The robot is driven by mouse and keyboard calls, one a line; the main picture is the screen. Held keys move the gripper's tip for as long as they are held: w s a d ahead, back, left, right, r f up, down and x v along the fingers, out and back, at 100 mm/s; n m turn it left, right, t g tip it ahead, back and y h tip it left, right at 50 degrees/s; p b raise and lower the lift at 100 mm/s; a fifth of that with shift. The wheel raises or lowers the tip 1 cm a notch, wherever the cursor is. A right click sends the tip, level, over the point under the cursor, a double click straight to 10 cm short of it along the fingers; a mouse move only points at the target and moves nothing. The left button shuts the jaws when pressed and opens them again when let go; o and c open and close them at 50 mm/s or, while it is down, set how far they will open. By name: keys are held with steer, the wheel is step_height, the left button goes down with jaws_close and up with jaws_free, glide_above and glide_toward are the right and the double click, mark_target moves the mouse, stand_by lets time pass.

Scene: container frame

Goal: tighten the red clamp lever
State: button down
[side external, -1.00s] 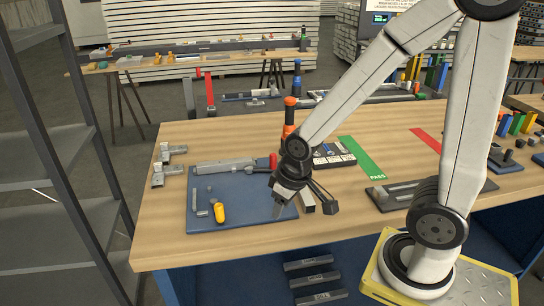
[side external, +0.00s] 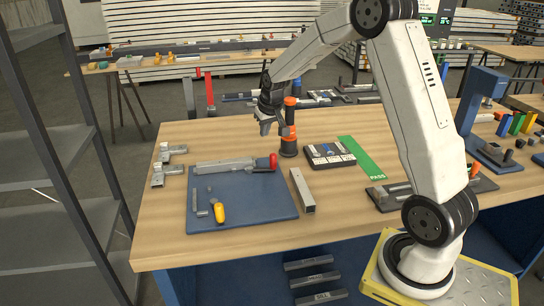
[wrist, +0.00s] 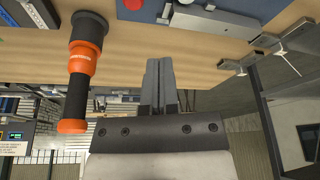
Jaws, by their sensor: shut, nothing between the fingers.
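The red clamp lever (side external: 273,161) shows as a short red grip at the right end of a long grey clamp body (side external: 225,165), at the back edge of a blue mat (side external: 255,206). In the wrist view part of a red piece (wrist: 133,4) shows at the top edge, beside the grey body (wrist: 215,22). My gripper (side external: 265,131) is raised above the table, behind the clamp and apart from the lever. Its fingers (wrist: 158,66) are together in the wrist view, with nothing between them.
An upright orange-and-black tool (side external: 289,130) stands close to the right of my gripper; it also shows in the wrist view (wrist: 80,70). A grey bar (side external: 303,190) and a dark tray (side external: 330,155) lie to the right. A yellow-handled tool (side external: 219,213) lies on the mat.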

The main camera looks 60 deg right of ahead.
steer(key=d, duration=0.1)
steer(key=w+d, duration=0.1)
steer(key=d, duration=0.1)
steer(key=shift+d+r+m, duration=0.1)
steer(key=shift+d+m, duration=0.15)
steer(key=shift+m, duration=0.05)
steer(key=x, duration=1)
steer(key=shift+s+a, duration=0.45)
steer(key=shift+s, duration=0.4)
steer(key=shift+s+a, duration=0.45)
steer(key=shift+s, duration=0.4)
